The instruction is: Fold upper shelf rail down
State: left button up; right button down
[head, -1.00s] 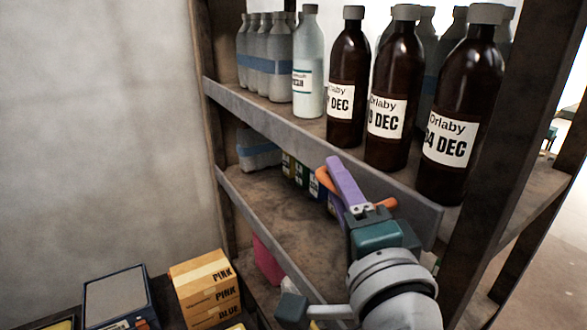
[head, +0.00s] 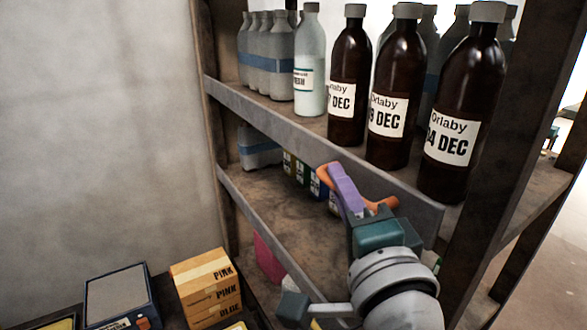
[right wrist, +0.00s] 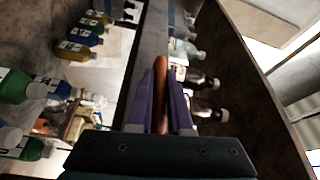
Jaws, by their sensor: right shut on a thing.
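The upper shelf rail (head: 270,122) is a long grey board along the front edge of the upper shelf. Its face hangs down at the shelf's edge, and the bottle bases show above it. An orange handle (head: 382,203) sits at the rail, right of its middle. My right gripper (head: 342,182) has purple fingers shut on this handle. In the right wrist view the orange handle (right wrist: 160,85) lies between the two purple fingers (right wrist: 160,105), against the grey rail (right wrist: 150,50). The fingers hide part of the handle. My left gripper is not in view.
Brown bottles (head: 393,100) and pale bottles (head: 309,70) stand upright on the upper shelf, close behind the rail. A lower rail (head: 260,225) and small containers are below. A wooden post (head: 490,150) stands right of my gripper. Boxes (head: 205,285) are at lower left.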

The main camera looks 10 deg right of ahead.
jog(key=shift+s+a+f+n+t+b, duration=0.1)
jog(key=shift+a+f+n+t+b, duration=0.15)
jog(key=shift+f+n+b, duration=0.55)
jog(key=shift+d+f+n+t+y+b, duration=0.15)
jog(key=shift+f+n+y+b, duration=1.1)
jog(key=shift+n+b, duration=1.85)
jog(key=shift+f+n+t+y+b, duration=0.3)
jog(key=shift+f+n+y+b, duration=0.3)
jog(key=shift+n+y+b, duration=2.4)
jog(key=shift+d+f+n+t+y+b, duration=0.3)
jog(key=shift+f+n+b, duration=1.1)
jog(key=shift+n, duration=3)
jog(key=shift+a+r+b, duration=0.2)
jog(key=shift+r+b, duration=0.25)
jog(key=c, duration=0.8)
grip_release()
jog(key=shift+c, duration=0.2)
